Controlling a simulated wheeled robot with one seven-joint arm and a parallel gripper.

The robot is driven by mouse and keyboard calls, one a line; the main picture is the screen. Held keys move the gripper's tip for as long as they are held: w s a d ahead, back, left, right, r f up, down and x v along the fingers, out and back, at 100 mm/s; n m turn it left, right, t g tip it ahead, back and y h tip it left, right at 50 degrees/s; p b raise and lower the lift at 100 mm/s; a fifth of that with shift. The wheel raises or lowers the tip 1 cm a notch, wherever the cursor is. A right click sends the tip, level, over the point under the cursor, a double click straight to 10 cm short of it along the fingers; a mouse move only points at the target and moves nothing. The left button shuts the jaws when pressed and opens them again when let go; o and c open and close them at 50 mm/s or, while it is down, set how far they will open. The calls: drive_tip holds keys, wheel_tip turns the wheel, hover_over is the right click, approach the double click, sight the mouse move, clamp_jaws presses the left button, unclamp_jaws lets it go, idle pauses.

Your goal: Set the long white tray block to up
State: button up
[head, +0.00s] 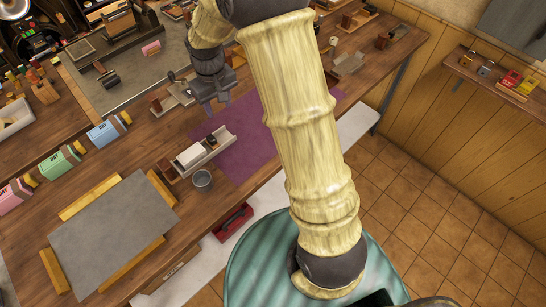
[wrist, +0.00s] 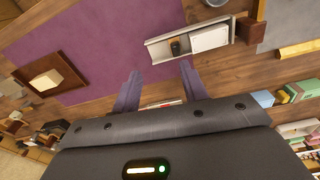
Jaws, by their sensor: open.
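The long white tray (head: 226,139) lies on the wooden bench at the edge of the purple mat. A white block (head: 190,155) sits toward one end of it, with a small dark piece (head: 211,141) beside the block. The wrist view also shows the tray (wrist: 158,51), the white block (wrist: 208,39) and the dark piece (wrist: 178,47), beyond my fingertips. My gripper (head: 217,104) is open and empty, above the bench and behind the tray in the head view. Its two spread fingers also show in the wrist view (wrist: 160,88). Neither finger touches the tray.
The purple mat (head: 240,150) has clear room. A metal cup (head: 203,180) stands close to the tray, with a grey board (head: 112,225) to the left. Pink, green and blue boxes (head: 108,130) line the bench. A wooden holder with a pale block (wrist: 47,79) shows in the wrist view.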

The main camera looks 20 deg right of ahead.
drive_tip(key=s+d+f+m+t+b, duration=0.1)
drive_tip(key=s+d+b, duration=0.2)
drive_tip(key=s, duration=0.6)
drive_tip(key=s+d+f+m+t+b, duration=0.1)
drive_tip(key=s+d+f+m+b, duration=0.1)
drive_tip(key=s+d, duration=0.3)
drive_tip(key=s+b, duration=0.1)
drive_tip(key=s, duration=0.2)
drive_tip(key=shift+s+f, duration=0.25)
drive_tip(key=shift+s, duration=0.1)
